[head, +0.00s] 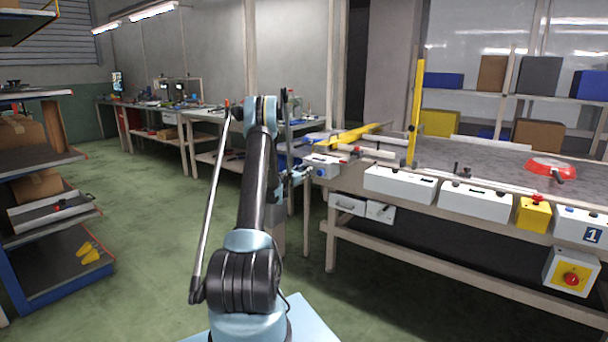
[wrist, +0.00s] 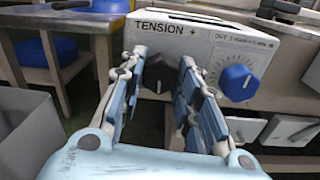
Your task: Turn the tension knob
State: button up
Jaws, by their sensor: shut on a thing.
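The white control box (wrist: 190,38) marked "TENSION +" is close ahead in the wrist view. It also shows at the left end of the conveyor in the head view (head: 322,160). My gripper (wrist: 160,92) is at the box's front face, below the label, its two blue-padded fingers closed on the tension knob. In the head view my gripper (head: 293,178) is partly hidden behind my arm.
The conveyor (head: 470,170) carries a red pan (head: 550,168) at right. White boxes and a yellow emergency-stop box (head: 532,213) line its front edge. A yellow post (head: 415,115) rises near the left end. Shelves (head: 40,200) stand at left; green floor between is clear.

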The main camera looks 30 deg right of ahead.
jog(key=shift+w+m, duration=0.1)
jog(key=shift+m, duration=1.4)
jog(key=o, duration=1.1)
jog(key=shift+c, duration=0.2)
jog(key=shift+a, duration=0.1)
jog(key=v, duration=1.2)
jog(key=shift+f, duration=0.2)
jog(key=shift+r, duration=0.1)
